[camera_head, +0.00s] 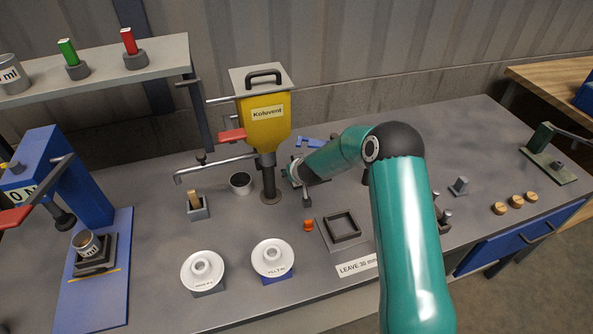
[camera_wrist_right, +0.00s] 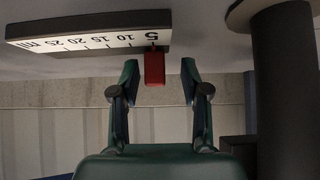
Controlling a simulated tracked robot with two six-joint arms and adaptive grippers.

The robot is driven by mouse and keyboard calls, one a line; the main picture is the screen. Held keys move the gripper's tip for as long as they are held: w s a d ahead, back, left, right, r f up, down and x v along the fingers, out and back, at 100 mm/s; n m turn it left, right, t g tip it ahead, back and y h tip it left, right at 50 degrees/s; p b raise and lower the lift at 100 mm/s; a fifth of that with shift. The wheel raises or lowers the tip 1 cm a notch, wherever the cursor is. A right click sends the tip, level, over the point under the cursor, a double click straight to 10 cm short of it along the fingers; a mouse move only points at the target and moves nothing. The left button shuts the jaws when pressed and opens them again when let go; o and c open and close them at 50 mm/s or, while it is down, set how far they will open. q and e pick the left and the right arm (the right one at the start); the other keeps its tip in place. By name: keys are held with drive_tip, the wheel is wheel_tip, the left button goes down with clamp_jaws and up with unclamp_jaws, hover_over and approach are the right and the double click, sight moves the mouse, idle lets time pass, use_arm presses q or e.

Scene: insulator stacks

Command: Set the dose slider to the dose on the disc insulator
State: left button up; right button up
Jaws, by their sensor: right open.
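In the right wrist view, which is upside down, a white dose scale (camera_wrist_right: 95,42) in a dark frame reads 5 to 25 ml. The red dose slider (camera_wrist_right: 155,68) stands at about the 5 mark. My right gripper (camera_wrist_right: 160,72) is open with one finger on each side of the slider, with visible gaps. In the head view the right gripper (camera_head: 301,180) is beside the yellow Koluvent dispenser (camera_head: 264,122), and I cannot make out the slider there. Two white disc insulators (camera_head: 203,272) (camera_head: 272,259) stand at the front; their labels are too small to read. My left gripper is not in view.
A grey cup (camera_head: 241,183) stands by the dispenser post. A square frame (camera_head: 342,228) and an orange piece (camera_head: 308,225) lie right of the discs. A blue press (camera_head: 73,175) is at the left, and wooden discs (camera_head: 515,202) at the right.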

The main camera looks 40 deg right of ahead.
drive_tip(key=v, duration=1.1)
drive_tip(key=shift+s+r, duration=0.25)
drive_tip(key=shift+r, duration=0.05)
drive_tip(key=shift+s+f, duration=0.1)
